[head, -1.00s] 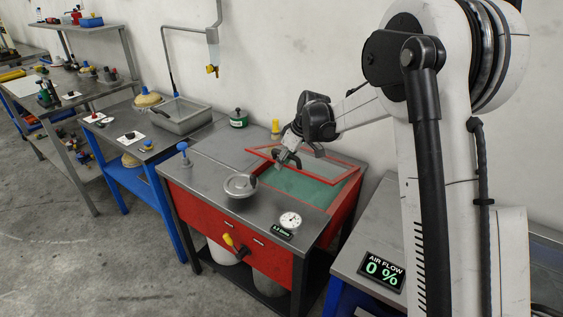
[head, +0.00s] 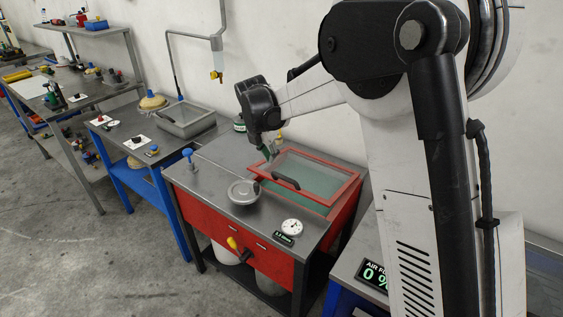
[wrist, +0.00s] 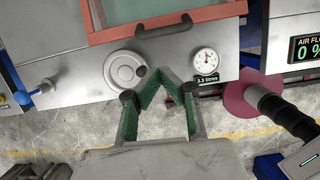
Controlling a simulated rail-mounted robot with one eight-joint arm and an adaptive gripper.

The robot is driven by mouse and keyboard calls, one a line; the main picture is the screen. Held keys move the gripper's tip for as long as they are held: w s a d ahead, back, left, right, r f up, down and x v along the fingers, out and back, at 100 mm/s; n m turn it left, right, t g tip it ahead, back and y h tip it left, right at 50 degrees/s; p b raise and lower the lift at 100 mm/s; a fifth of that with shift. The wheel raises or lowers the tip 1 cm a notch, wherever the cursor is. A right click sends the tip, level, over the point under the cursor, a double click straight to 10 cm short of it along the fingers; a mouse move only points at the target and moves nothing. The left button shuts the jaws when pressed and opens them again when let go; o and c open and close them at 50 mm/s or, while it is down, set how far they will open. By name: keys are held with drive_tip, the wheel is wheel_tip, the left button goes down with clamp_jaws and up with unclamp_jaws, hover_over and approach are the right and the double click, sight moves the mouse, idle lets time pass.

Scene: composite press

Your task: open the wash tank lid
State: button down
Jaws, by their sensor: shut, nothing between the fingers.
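The wash tank (head: 222,208) is a red cabinet with a grey top. Its red-framed clear lid (head: 325,192) sits low and tilted over the opening, with a strip of teal showing under its front edge. The lid has a dark handle (head: 285,183) at the front. In the wrist view, the lid's red front bar (wrist: 110,35) and handle (wrist: 192,22) are at the top. My gripper (head: 270,155) is shut and empty, above the tank top behind the handle in the picture. In the wrist view, my gripper (wrist: 161,80) is apart from the handle.
An air flow display (head: 372,275) is at the right. A grey tray (head: 187,120) sits on the table behind.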

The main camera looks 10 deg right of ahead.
sight(281, 175)
drive_tip(key=w+d+f, duration=0.1)
drive_tip(key=f, duration=0.1)
drive_tip(key=w+d+f+p, duration=0.1)
drive_tip(key=f, duration=0.2)
drive_tip(key=w+d+f, duration=0.1)
drive_tip(key=f, duration=0.1)
drive_tip(key=shift+w+d+f, duration=0.1)
drive_tip(key=shift+w+f, duration=0.2)
drive_tip(key=shift+f, duration=0.1)
drive_tip(key=shift+w+d+r+p, duration=0.3)
drive_tip(key=shift+w+d+p, duration=0.05)
drive_tip(key=shift+w+p, duration=0.05)
drive_tip(key=shift+w+d+r, duration=0.15)
drive_tip(key=shift+r, duration=0.35)
drive_tip(key=shift+w+d+r+g, duration=0.15)
drive_tip(key=shift+w+r+g, duration=0.05)
drive_tip(key=shift+r, duration=0.15)
drive_tip(key=shift+w+d+r+g, duration=0.15)
drive_tip(key=shift+r+g, duration=0.05)
drive_tip(key=shift+r, duration=0.15)
idle(1.4)
